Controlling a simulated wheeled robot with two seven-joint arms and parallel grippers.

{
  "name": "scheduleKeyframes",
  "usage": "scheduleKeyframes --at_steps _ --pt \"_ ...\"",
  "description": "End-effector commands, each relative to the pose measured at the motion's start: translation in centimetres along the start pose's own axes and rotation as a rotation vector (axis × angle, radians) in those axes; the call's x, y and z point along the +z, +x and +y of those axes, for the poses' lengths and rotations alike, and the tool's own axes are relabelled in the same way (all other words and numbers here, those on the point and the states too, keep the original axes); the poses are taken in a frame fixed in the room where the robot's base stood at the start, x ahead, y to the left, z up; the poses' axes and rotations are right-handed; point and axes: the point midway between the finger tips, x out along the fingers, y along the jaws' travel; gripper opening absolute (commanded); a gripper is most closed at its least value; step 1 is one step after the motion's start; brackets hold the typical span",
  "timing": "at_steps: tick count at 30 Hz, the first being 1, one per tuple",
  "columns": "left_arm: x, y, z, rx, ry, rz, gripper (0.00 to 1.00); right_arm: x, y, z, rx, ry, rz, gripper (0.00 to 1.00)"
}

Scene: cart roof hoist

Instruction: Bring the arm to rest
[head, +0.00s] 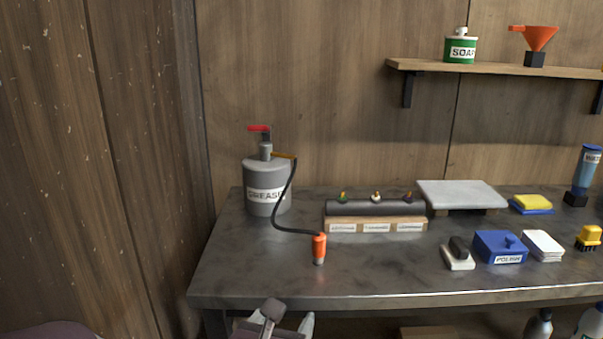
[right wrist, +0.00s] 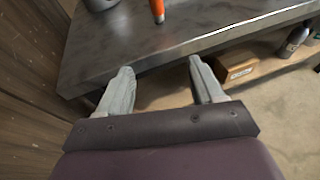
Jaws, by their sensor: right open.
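My right gripper (head: 280,322) shows at the bottom of the head view, in front of the workbench's front edge. In the right wrist view its two pale fingers (right wrist: 157,88) are wide apart with nothing between them. The fingers point toward the dark workbench (right wrist: 120,50), and its edge lies just beyond them. My left gripper is in neither view.
On the workbench (head: 400,275) stand a grease pump (head: 266,180) with a hose to an orange nozzle (head: 319,248), a labelled rack (head: 376,224), a grey slab (head: 461,194) and a blue polish box (head: 500,246). A cardboard box (right wrist: 236,69) lies below. A wooden wall is at left.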

Motion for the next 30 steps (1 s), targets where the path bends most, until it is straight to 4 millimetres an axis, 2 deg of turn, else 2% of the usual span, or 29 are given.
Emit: scheduleKeyframes --at_steps 8,11,14,17,20,23,24,27,30 --pt "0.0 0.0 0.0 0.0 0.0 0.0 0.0 0.7 3.5 0.4 0.142 -0.411 -0.026 0.67" --pt "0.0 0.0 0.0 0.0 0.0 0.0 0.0 0.5 4.8 0.3 0.209 -0.623 -0.038 0.67" --pt "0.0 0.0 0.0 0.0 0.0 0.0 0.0 -0.2 6.2 -0.2 0.294 -0.896 -0.052 0.67" --pt "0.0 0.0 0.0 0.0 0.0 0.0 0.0 -1.9 7.5 -1.5 0.404 -1.231 -0.063 0.67" --pt "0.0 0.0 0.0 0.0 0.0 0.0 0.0 -4.5 8.1 -3.8 0.553 -1.611 -0.072 0.67" --pt "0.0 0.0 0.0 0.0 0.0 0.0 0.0 -8.3 7.8 -7.7 0.769 -2.022 -0.083 0.67" --pt "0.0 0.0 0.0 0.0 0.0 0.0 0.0 -9.9 7.3 -9.5 0.874 -2.175 -0.092 0.67" --pt "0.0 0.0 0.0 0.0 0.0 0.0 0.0 -13.4 5.5 -14.3 1.164 -2.485 -0.13 0.67" --pt "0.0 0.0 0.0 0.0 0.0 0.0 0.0 -16.2 3.1 -18.9 1.478 -2.687 -0.194 0.67"
